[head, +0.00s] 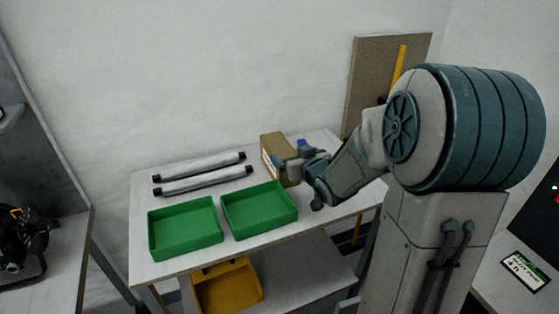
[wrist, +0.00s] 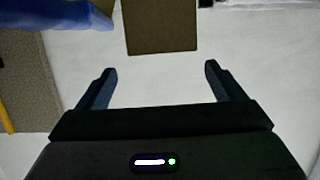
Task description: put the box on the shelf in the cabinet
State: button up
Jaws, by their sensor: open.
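The brown cardboard box (head: 270,147) stands upright near the back of the white table, right of the green trays. In the wrist view the box (wrist: 160,28) is at the top middle, ahead of the fingers and in line with the gap between them. My gripper (head: 284,163) is beside the box in the head view and covers part of it. In the wrist view my gripper (wrist: 160,82) is open, with nothing between its fingers. I cannot make out a cabinet with its shelf for certain in either view.
Two green trays (head: 187,251) (head: 258,232) stand at the table's front. Two grey rolls (head: 202,181) lie behind them. A blue item (head: 303,144) is just right of the box. A yellow bin (head: 228,291) sits below. A grey unit (head: 40,130) is at far left.

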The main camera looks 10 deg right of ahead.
aim_at(281, 147)
jog(key=shift+a+p+x, duration=0.2)
jog(key=shift+p+x, duration=0.25)
jog(key=shift+x, duration=3.25)
jog(key=shift+s+f, duration=0.1)
jog(key=shift+f, duration=0.05)
jog(key=shift+c, duration=0.3)
jog(key=c, duration=1.8)
